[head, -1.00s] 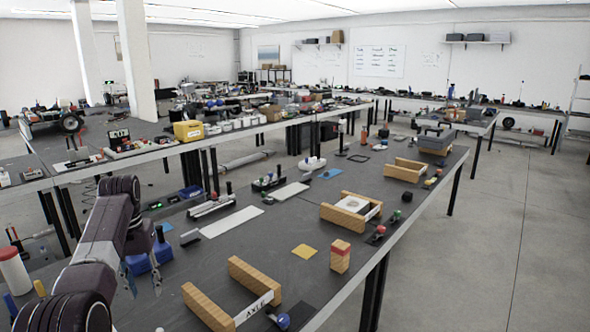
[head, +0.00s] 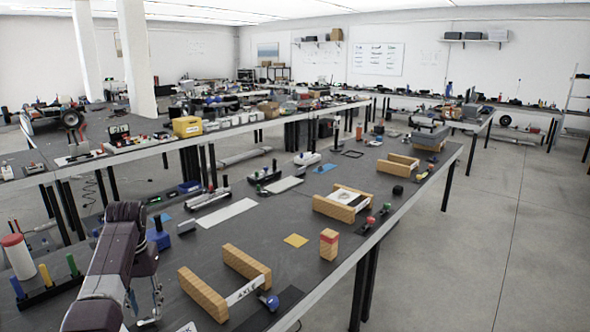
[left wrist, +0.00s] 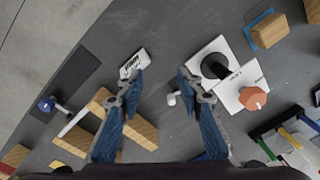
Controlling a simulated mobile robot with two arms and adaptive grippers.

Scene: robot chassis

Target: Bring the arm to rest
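My left arm (head: 105,270) comes in from the lower left of the head view and hangs over the near end of the grey workbench (head: 283,268). Its gripper (head: 148,303) points down, left of the wooden AXLE stand (head: 205,297). The left wrist view shows the two blue-padded fingers (left wrist: 162,90) spread wide with nothing between them. Below them are the stand's wooden blocks (left wrist: 141,132), a small white label (left wrist: 133,63) and a black cylinder (left wrist: 214,66) on a white plate. The gripper looks apart from these. My right gripper is not in view.
A red-and-wood block (head: 328,244), a yellow square (head: 296,240) and another wooden stand (head: 341,204) are farther along the bench. A red-topped white cylinder (head: 18,258) and a rack with coloured pegs (head: 48,290) are at the left. Open floor (head: 470,260) lies right.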

